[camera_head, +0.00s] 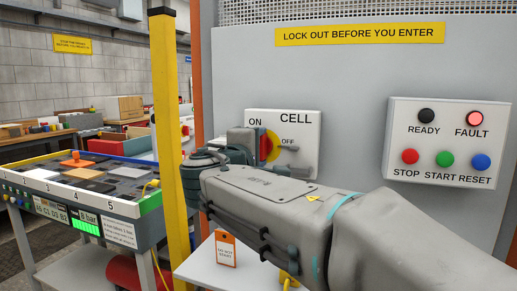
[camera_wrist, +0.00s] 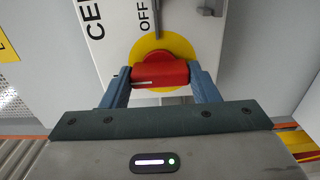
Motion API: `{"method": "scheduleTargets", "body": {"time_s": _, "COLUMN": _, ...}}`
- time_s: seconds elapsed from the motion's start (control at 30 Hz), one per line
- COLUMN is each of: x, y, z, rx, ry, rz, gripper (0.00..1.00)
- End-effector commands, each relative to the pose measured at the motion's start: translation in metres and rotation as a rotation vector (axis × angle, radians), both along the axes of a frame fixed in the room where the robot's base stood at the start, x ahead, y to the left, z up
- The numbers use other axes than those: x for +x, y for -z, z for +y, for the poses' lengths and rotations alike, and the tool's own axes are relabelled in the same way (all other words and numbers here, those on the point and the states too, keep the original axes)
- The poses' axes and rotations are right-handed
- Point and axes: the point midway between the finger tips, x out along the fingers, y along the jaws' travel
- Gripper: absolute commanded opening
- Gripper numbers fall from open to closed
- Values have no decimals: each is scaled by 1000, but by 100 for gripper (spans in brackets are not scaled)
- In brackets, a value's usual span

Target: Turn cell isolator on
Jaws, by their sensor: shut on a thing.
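The cell isolator is a red handle (camera_wrist: 165,75) on a yellow round plate (camera_wrist: 160,47), mounted on a white CELL panel (camera_head: 308,160). My gripper (camera_wrist: 161,80) is shut on the red handle, one blue-grey finger at each end. In the wrist view the handle lies across the picture; the sideways lettering there means it stands roughly upright on the panel. In the head view my gripper hides most of the handle and plate. ON is printed at upper left, OFF to the right.
A grey bar (camera_head: 287,148) sticks out by OFF. The button box (camera_head: 447,143) at right has its FAULT lamp (camera_head: 475,118) lit red. A yellow post (camera_head: 166,110) stands left of my gripper. An orange tag (camera_head: 225,248) stands on a white surface below.

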Motion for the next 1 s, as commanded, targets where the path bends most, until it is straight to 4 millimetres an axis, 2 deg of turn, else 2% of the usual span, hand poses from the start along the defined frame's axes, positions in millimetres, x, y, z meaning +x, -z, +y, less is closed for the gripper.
{"method": "scheduleTargets", "body": {"time_s": 0.37, "x": 0, "y": 1, "z": 0, "rx": -8, "ry": 0, "rz": 4, "gripper": 32}}
{"method": "scheduleTargets", "body": {"time_s": 0.4, "x": 0, "y": 1, "z": 0, "rx": -8, "ry": 0, "rz": 4, "gripper": 57}}
{"method": "scheduleTargets", "body": {"time_s": 0.47, "x": 0, "y": 1, "z": 0, "rx": -8, "ry": 0, "rz": 4, "gripper": 74}}
{"method": "scheduleTargets", "body": {"time_s": 0.5, "x": 0, "y": 1, "z": 0, "rx": -7, "ry": 0, "rz": 4, "gripper": 76}}
{"method": "scheduleTargets", "body": {"time_s": 0.83, "x": -4, "y": 0, "z": 2, "rx": -6, "ry": -1, "rz": 2, "gripper": 76}}
{"method": "scheduleTargets", "body": {"time_s": 1.0, "x": -27, "y": 0, "z": 10, "rx": -6, "ry": -3, "rz": 0, "gripper": 76}}
